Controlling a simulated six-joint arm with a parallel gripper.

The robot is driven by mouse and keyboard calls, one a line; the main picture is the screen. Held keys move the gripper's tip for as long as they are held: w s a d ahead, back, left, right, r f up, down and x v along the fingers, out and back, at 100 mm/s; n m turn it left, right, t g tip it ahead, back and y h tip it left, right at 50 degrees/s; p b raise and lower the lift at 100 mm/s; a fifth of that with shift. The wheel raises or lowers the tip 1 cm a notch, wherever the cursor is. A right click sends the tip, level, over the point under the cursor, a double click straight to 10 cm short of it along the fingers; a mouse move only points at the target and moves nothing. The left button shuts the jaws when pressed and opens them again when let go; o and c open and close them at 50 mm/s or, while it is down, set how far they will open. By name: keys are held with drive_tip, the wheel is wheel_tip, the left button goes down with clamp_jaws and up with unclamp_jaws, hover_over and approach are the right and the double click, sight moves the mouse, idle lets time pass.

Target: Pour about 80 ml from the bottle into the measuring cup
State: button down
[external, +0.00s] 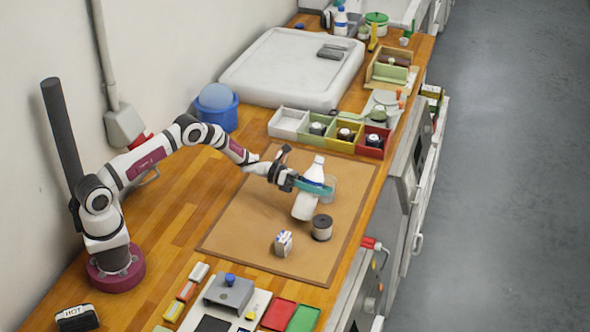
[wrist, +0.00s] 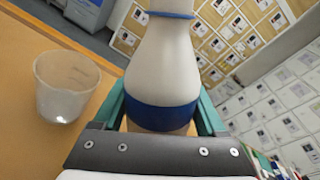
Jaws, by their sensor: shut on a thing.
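The bottle (external: 304,207) is white with a blue band and stands out at the middle of the brown mat. My gripper (external: 316,186) is shut on it around its middle, teal fingers on either side. The bottle leans slightly to the right in the external view; I cannot tell whether its base touches the mat. In the wrist view the bottle (wrist: 163,65) rises between the fingers, with its top cut off by the frame. The clear measuring cup (external: 331,184) stands upright just behind the bottle, partly hidden. In the wrist view the cup (wrist: 67,85) is at the left, apart from the bottle, and looks empty.
A dark spool (external: 322,228) and a small white carton (external: 283,243) stand on the mat (external: 240,225) in front of the bottle. A row of coloured bins (external: 288,122) lies behind the mat. The mat's left part is clear.

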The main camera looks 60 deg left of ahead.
sight(316, 199)
drive_tip(key=f+n, duration=0.1)
drive_tip(key=s+f+n+g, duration=0.1)
drive_tip(key=n, duration=0.1)
drive_tip(key=f+n+g, duration=0.1)
drive_tip(key=n, duration=0.1)
drive_tip(key=shift+s+d, duration=0.15)
drive_tip(key=shift+d, duration=0.25)
drive_tip(key=shift+s+d+r+n, duration=0.1)
drive_tip(key=shift+s+r+n, duration=0.1)
drive_tip(key=shift+n, duration=0.5)
drive_tip(key=shift+w+r+n+g, duration=0.15)
drive_tip(key=shift+r+n+g, duration=0.15)
drive_tip(key=shift+g, duration=0.1)
drive_tip(key=shift+w+r+n+h, duration=0.1)
drive_tip(key=shift+r+n+h, duration=0.2)
drive_tip(key=shift+n, duration=0.1)
drive_tip(key=shift+f+n+g, duration=0.1)
drive_tip(key=shift+n+g, duration=0.2)
drive_tip(key=shift+n, duration=0.1)
idle(0.5)
drive_tip(key=shift+s, duration=0.25)
idle(4.4)
